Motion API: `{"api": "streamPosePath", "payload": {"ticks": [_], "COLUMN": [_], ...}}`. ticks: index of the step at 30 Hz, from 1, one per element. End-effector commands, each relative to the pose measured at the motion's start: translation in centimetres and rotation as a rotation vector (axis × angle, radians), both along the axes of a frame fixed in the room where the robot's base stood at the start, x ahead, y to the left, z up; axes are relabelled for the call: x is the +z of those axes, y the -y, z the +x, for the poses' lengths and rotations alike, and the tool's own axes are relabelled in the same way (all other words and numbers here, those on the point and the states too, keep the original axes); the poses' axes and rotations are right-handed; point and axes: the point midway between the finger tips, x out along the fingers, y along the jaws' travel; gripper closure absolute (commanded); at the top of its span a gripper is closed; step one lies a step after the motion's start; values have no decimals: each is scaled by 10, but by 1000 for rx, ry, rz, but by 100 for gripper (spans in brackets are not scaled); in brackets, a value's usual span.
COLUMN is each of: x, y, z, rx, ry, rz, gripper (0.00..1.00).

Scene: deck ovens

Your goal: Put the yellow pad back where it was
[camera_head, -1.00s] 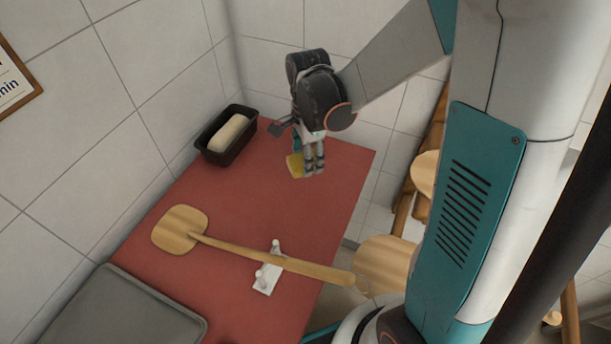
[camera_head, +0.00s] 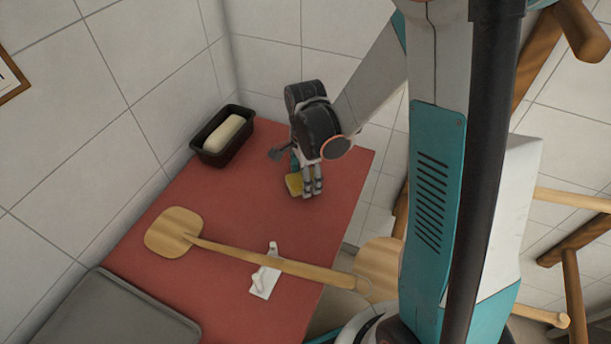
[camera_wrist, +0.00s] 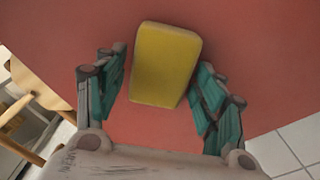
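The yellow pad (camera_head: 294,184) is at the far part of the red table top, at my gripper (camera_head: 312,190). In the wrist view the pad (camera_wrist: 166,62) sits between the two green-lined fingers of my gripper (camera_wrist: 160,85), slightly turned to them. The right finger meets its edge and the left finger is very close to its side. My gripper points down and seems closed on the pad. I cannot tell whether the pad touches the red surface (camera_head: 225,205) or is just above it.
A black loaf tin (camera_head: 210,157) with dough stands left by the wall. A wooden peel (camera_head: 172,232) lies across the table over a white holder (camera_head: 266,272). A grey tray (camera_head: 115,312) is at the near left. Red surface is clear around the pad.

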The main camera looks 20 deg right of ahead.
Motion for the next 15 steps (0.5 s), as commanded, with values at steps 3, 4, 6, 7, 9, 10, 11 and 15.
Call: {"api": "streamPosePath", "payload": {"ticks": [3,4,6,7,9,10,11,15], "x": [0,0,0,0,1,2,3,20], "y": [0,0,0,0,0,0,0,0], "z": [0,0,0,0,0,0,0,0], "rx": [0,0,0,0,0,0,0,0], "ry": [0,0,0,0,0,0,0,0], "rz": [0,0,0,0,0,0,0,0], "gripper": [31,31,31,31,31,31,31,31]}}
